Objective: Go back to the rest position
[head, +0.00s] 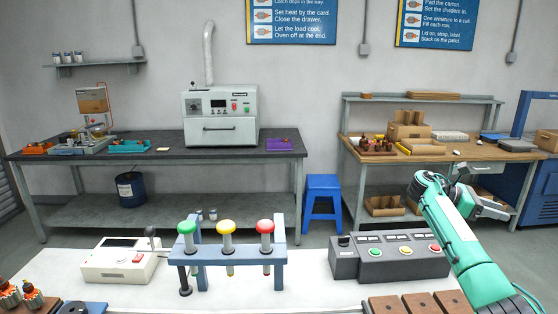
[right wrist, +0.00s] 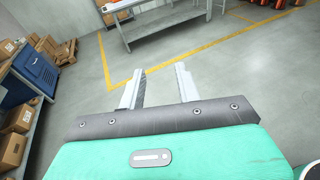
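My right arm comes in from the lower right of the head view, with its green forearm raised in front of the wooden workbench. My right gripper (head: 492,206) shows only as small grey parts at the arm's far end. In the right wrist view, its two pale fingers (right wrist: 159,82) stand well apart with nothing between them, and only floor lies beyond. My left arm and gripper are in neither view.
The near white table bears a meter box (head: 120,262), a stand with coloured knobs (head: 228,256), a button panel (head: 388,258) and brown blocks (head: 420,304). A blue stool (head: 323,197) stands behind. The right wrist view shows open floor (right wrist: 215,60) and a blue cabinet (right wrist: 36,70).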

